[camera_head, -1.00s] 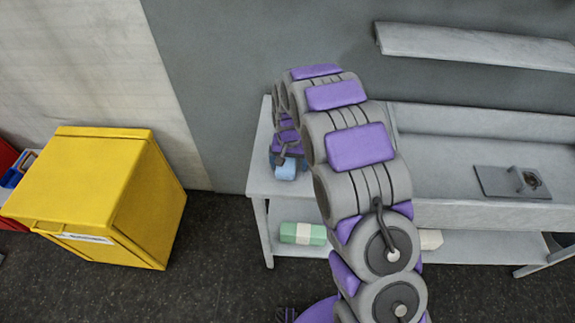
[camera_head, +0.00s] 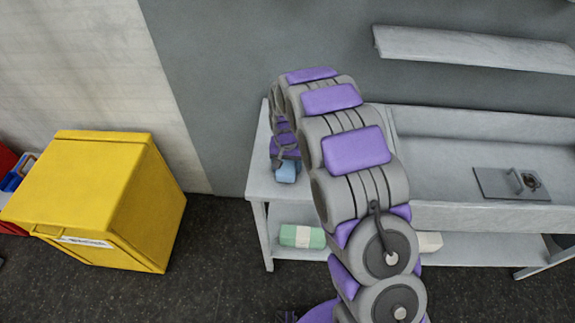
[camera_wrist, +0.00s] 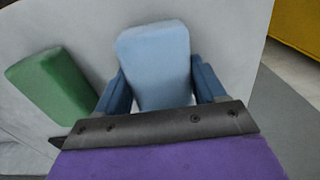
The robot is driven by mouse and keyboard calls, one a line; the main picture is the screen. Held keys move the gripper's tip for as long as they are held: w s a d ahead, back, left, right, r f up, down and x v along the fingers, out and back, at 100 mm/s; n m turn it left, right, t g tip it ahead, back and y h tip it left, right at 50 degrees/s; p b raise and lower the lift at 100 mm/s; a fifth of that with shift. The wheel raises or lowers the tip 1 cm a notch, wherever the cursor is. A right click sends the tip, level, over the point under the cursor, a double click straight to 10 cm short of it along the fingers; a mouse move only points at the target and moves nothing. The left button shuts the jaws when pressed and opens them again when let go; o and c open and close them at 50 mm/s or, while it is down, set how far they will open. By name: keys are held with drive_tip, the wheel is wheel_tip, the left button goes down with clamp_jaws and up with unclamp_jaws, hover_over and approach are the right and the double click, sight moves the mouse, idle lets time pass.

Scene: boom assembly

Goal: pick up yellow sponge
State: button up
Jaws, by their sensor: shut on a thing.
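My gripper (camera_wrist: 160,78) is shut on a light blue sponge-like block (camera_wrist: 157,52), with one blue finger on each side of it. The block also shows in the head view (camera_head: 286,172), small and below my wrist, over the left end of the grey workbench (camera_head: 259,181). I cannot tell whether it touches the bench top. A green block (camera_wrist: 52,86) lies on the pale surface left of the gripper in the wrist view. No yellow sponge is visible in either view. My arm hides part of the bench.
A large yellow box (camera_head: 85,190) stands on the floor at left. A green and white block (camera_head: 302,236) lies on the lower shelf. A grey plate with a handle (camera_head: 511,183) lies on the right side of the bench. A wall shelf (camera_head: 475,48) is above.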

sight(285, 164)
drive_tip(key=shift+a+r, duration=0.3)
drive_tip(key=shift+r, duration=0.3)
wheel_tip(285, 164, up, 2)
drive_tip(key=shift+a+p, duration=0.1)
drive_tip(key=shift+p, duration=0.45)
drive_tip(key=shift+s+r, duration=0.15)
drive_tip(key=shift+r, duration=0.1)
drive_tip(key=s+r+p, duration=0.1)
drive_tip(key=s+p, duration=0.1)
drive_tip(key=s, duration=1.3)
drive_tip(key=shift+s, duration=0.35)
drive_tip(key=shift+a+r, duration=0.1)
drive_tip(key=o, duration=0.6)
drive_tip(key=shift+c, duration=0.2)
drive_tip(key=c, duration=0.4)
drive_tip(key=shift+w, duration=0.1)
